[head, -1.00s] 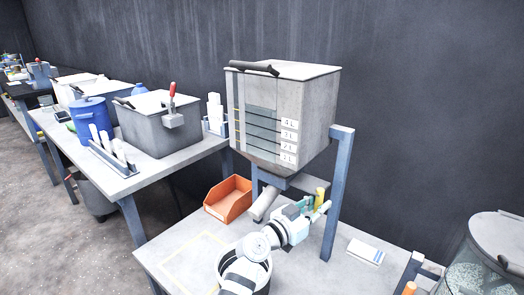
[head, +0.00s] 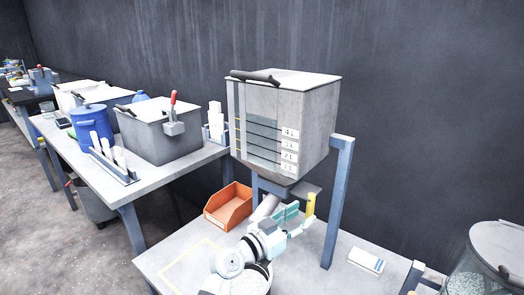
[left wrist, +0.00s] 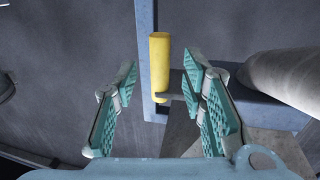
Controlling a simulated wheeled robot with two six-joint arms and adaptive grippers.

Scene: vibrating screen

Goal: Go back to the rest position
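My left gripper (head: 299,215) is in front of the lower part of the grey hopper (head: 308,125). In the left wrist view my left gripper (left wrist: 159,72) is open, its two teal fingers apart with nothing between them. A yellow upright handle (head: 311,204) stands just past the fingertips. It also shows in the left wrist view (left wrist: 160,60), beyond the gap and apart from the fingers. My left arm hides part of the area under the hopper. My right gripper is not in view.
The hopper stands on a blue frame (head: 340,200) over a table. An orange bin (head: 228,206) sits left of the arm. A bucket with pale grains (head: 264,268) is partly hidden under my arm.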

